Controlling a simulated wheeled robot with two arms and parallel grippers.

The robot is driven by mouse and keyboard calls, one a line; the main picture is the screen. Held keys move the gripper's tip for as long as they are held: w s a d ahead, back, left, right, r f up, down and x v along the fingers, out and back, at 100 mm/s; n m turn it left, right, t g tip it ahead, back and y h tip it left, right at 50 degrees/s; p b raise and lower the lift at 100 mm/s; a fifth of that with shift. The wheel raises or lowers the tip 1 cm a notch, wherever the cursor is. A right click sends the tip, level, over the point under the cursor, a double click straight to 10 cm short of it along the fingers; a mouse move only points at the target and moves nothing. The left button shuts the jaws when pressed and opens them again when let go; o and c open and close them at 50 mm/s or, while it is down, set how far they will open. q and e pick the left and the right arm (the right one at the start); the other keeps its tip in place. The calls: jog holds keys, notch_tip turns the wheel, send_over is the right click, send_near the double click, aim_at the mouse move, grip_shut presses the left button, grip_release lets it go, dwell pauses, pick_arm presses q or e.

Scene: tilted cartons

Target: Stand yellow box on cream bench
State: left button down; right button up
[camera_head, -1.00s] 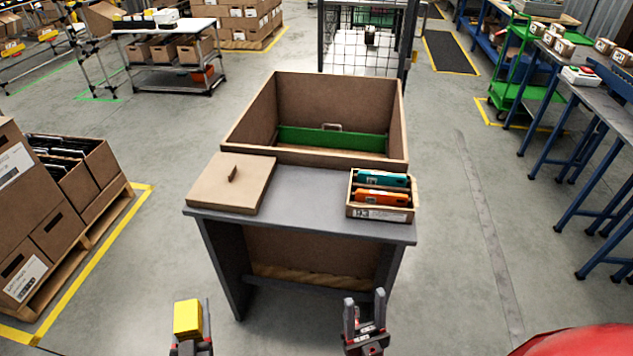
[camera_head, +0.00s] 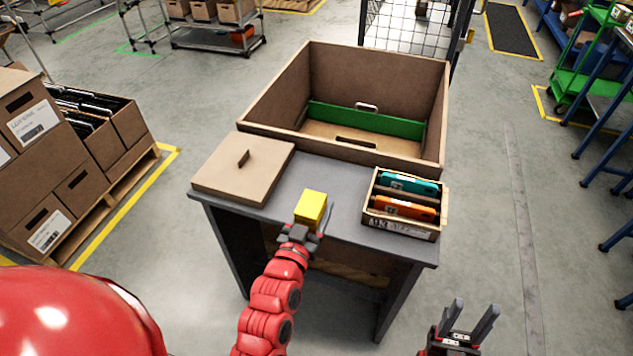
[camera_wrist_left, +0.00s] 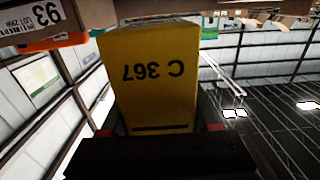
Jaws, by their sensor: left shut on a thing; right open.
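The yellow box (camera_head: 311,208) is held in my left gripper (camera_head: 306,226) at the front edge of the grey bench (camera_head: 335,180). I see no cream bench top; this one looks grey. In the left wrist view the yellow box (camera_wrist_left: 150,85) fills the middle, with "C 367" upside down on its face. The left gripper is shut on its near end. I cannot tell whether the box touches the bench top. My right gripper (camera_head: 474,310) is open and empty, low at the right, in front of the bench and apart from it.
A flat brown board with a small grip (camera_head: 243,170) lies on the bench's left. A small tray (camera_head: 405,229) with teal and orange items stands at its right. A large brown open box with a green strip (camera_head: 285,95) is behind. Bare bench top shows between board and tray.

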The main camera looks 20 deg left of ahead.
pick_arm(q)
jog(key=w+a+f+p, duration=0.1)
jog(key=w, duration=0.2)
jog(key=w+a+f, duration=0.1)
jog(key=w+f, duration=0.1)
jog(key=w, duration=0.2)
jog(key=w+a+f+p, duration=0.1)
jog(key=w+a, duration=0.1)
jog(key=w, duration=0.2)
jog(key=shift+w+f+p, duration=0.15)
jog(key=shift+f+p, duration=0.05)
jog(key=shift+p, duration=0.1)
jog(key=shift+f, duration=0.1)
jog(key=shift+f, duration=0.15)
jog(key=shift+c, duration=0.6)
grip_release()
